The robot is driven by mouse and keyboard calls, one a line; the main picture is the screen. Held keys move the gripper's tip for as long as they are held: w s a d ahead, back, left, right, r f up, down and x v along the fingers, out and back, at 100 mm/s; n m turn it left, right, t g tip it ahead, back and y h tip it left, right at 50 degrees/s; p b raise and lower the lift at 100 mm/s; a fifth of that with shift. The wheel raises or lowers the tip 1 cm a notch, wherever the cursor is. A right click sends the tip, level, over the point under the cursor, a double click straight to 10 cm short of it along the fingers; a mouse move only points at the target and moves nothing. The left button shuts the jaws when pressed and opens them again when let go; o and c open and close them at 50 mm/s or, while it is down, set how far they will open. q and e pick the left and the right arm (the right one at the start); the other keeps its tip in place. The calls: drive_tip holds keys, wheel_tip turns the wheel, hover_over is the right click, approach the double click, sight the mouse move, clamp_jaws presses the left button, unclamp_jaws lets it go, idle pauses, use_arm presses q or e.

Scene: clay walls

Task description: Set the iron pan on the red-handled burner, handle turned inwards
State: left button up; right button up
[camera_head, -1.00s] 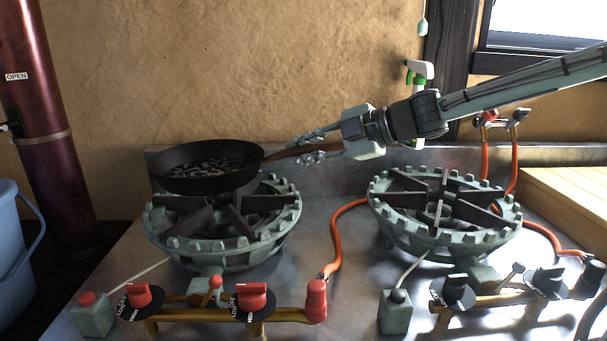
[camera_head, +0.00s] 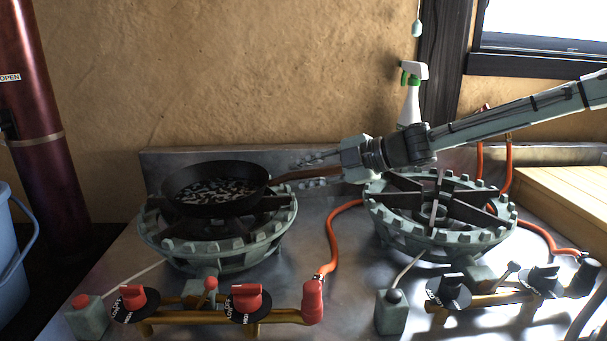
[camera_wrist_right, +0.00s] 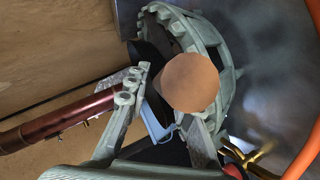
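The black iron pan (camera_head: 213,209) is over the left burner (camera_head: 225,256), the one with red knobs (camera_head: 247,297). It looks level and at the grate, but I cannot tell whether its base touches. Its inside is speckled. Its brown handle (camera_head: 289,176) points right, towards the other burner. My right gripper (camera_head: 312,172) comes from the right with its fingers on either side of the handle and seems shut on it. The right wrist view shows the round handle end (camera_wrist_right: 190,82) close up, with the pan mostly hidden behind it. My left gripper is not in view.
The right burner (camera_head: 440,250), with black knobs, is empty under my right arm. An orange hose (camera_head: 335,228) runs between the burners. A spray bottle (camera_head: 411,103) is behind. A dark red pipe (camera_head: 45,130) and blue bucket (camera_head: 12,250) are at left.

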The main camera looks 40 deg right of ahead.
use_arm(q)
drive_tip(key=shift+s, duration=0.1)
use_arm(e)
drive_tip(key=shift+o, duration=0.8)
drive_tip(key=shift+r, duration=0.15)
drive_tip(key=shift+s+d+r, duration=0.15)
drive_tip(key=shift+s, duration=0.1)
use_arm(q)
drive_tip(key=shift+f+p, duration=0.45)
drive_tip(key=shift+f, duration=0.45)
use_arm(e)
drive_tip(key=v, duration=1.1)
drive_tip(key=shift+s, duration=0.2)
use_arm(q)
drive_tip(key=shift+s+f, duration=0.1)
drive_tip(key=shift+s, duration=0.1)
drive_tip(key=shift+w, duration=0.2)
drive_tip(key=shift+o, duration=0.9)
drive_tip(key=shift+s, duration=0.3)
